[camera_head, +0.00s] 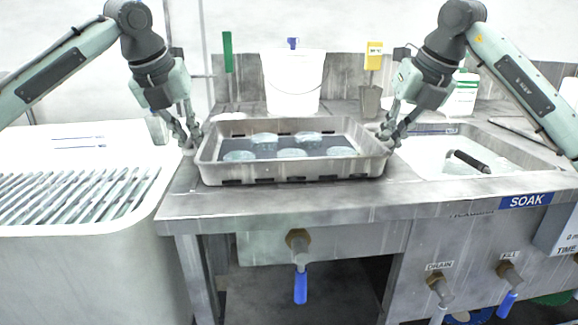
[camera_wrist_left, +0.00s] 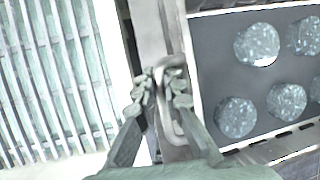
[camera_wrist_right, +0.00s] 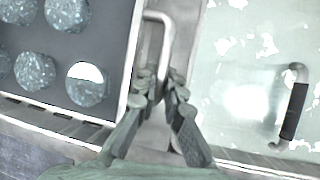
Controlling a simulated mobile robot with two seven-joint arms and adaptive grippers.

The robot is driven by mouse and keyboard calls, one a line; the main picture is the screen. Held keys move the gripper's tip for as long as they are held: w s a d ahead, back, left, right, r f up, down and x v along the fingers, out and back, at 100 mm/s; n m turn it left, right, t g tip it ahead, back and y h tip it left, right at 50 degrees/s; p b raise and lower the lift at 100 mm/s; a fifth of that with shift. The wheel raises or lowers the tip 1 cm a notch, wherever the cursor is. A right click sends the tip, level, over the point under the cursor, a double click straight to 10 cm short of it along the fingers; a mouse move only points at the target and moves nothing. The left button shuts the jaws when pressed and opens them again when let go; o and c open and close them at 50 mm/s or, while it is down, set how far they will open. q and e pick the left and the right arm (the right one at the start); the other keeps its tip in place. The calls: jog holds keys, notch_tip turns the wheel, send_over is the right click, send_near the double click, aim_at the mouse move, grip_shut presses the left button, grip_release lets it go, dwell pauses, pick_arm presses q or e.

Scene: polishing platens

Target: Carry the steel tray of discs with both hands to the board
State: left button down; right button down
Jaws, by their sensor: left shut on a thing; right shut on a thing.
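The steel tray (camera_head: 290,172) stands on the metal counter in the middle of the head view, with a dark liner and several pale speckled discs (camera_head: 240,156) lying in it. My left gripper (camera_head: 190,146) is shut on the tray's left handle, and the handle (camera_wrist_left: 172,100) shows between its fingers in the left wrist view. My right gripper (camera_head: 388,138) is shut on the right handle, which shows in the right wrist view (camera_wrist_right: 163,40). The tray looks level; I cannot tell whether it is clear of the counter. I cannot identify the board.
A ribbed white basin (camera_head: 75,195) is at the left. A soak tank (camera_head: 430,155) with a black-handled lid is at the right. Valves with blue handles (camera_head: 300,287) project below the counter.

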pick_arm(q)
jog(key=c, duration=1.9)
grip_release()
jog(key=shift+a, duration=0.15)
pick_arm(e)
jog(key=c, duration=1.9)
grip_release()
jog(key=shift+d, duration=0.2)
pick_arm(q)
jog(key=shift+o, duration=1.4)
pick_arm(e)
jog(key=shift+o, duration=1.4)
jog(key=shift+a, duration=0.1)
pick_arm(q)
jog(key=shift+r+p, duration=0.15)
jog(key=shift+p, duration=0.15)
pick_arm(e)
jog(key=shift+r, duration=0.1)
